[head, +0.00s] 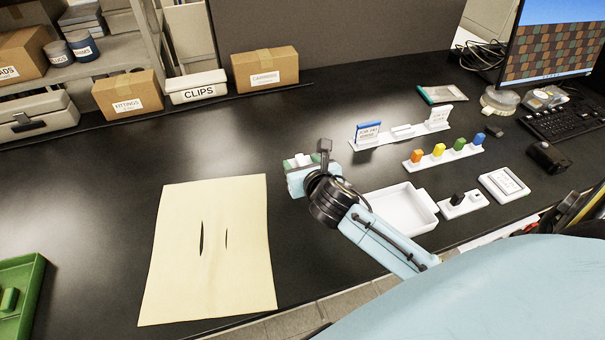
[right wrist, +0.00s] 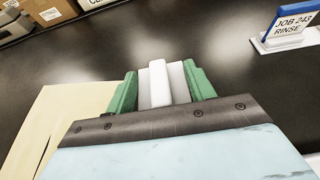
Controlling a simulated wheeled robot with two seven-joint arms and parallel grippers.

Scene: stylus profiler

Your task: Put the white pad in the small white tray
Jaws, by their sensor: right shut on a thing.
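My right gripper (head: 303,161) is shut on the white pad (right wrist: 160,84), which stands between its two green fingers in the right wrist view. In the head view only a small pale bit of the pad shows at the fingertips. The gripper is over the black bench, right of the cream sheet. The small white tray (head: 428,200) is an empty shallow box to the right of the gripper, partly hidden behind my right forearm. My left gripper is not in view.
A white rack with a blue card (head: 368,132) and a row of coloured blocks (head: 440,150) stand behind the tray. A white holder (head: 463,206) is beside it. The cream sheet (head: 207,250) lies left; a green tray (head: 36,290) is far left. Mid-bench at the back is clear.

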